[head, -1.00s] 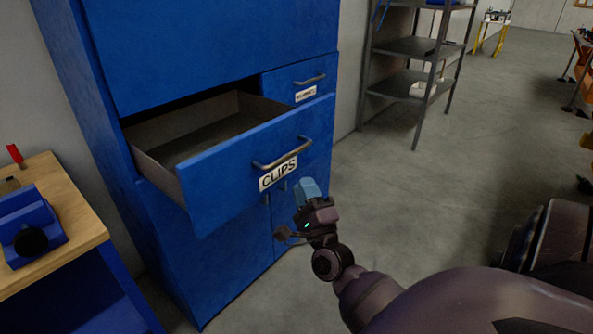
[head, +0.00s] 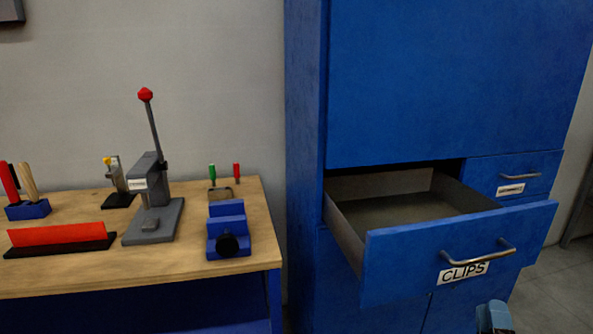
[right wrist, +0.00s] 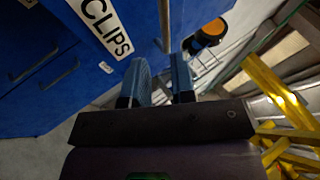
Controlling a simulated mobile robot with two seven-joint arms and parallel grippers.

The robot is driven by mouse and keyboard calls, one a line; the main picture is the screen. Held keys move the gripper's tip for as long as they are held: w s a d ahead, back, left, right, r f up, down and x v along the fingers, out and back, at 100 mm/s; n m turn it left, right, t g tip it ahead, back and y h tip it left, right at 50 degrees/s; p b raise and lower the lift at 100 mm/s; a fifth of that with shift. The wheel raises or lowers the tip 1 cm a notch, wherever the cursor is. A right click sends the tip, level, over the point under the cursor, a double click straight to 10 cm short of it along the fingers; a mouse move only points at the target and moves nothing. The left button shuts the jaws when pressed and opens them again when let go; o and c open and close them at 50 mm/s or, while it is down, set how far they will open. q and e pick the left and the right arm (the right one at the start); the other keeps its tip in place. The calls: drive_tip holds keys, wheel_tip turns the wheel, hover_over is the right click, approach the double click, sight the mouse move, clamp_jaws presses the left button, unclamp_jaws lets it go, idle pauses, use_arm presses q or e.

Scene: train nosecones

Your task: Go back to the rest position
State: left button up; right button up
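The blue cabinet (head: 440,80) stands right of centre in the head view. Its wide drawer labelled CLIPS (head: 462,268) is pulled out, and the inside that shows looks empty. My right gripper (head: 495,316) shows only its blue fingertips at the bottom edge, below the drawer's handle (head: 478,254). In the right wrist view the two blue fingers (right wrist: 161,78) stand apart with nothing between them. The CLIPS label (right wrist: 103,28) shows at upper left there, apart from the fingers. My left gripper is not in view.
A wooden workbench (head: 90,283) stands left of the cabinet, with a grey lever press (head: 152,205), a blue vise (head: 228,232) and a red-and-black piece (head: 60,236) on it. Bare floor (head: 560,295) shows at far right.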

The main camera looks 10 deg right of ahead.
drive_tip(key=a+f+n+g+y, duration=0.4)
drive_tip(key=a+f+n+y, duration=0.45)
drive_tip(key=n, duration=0.85)
drive_tip(key=s+a+f+n+g, duration=0.3)
drive_tip(key=s+f+n, duration=0.1)
drive_tip(key=s+f, duration=0.3)
drive_tip(key=s+a+f+n+g, duration=0.3)
drive_tip(key=s+f+n+g, duration=0.1)
drive_tip(key=s+f, duration=0.3)
drive_tip(key=shift+s+f+p, duration=0.4)
drive_tip(key=shift+s+p, duration=0.05)
drive_tip(key=shift+s, duration=0.6)
drive_tip(key=shift+r, duration=0.1)
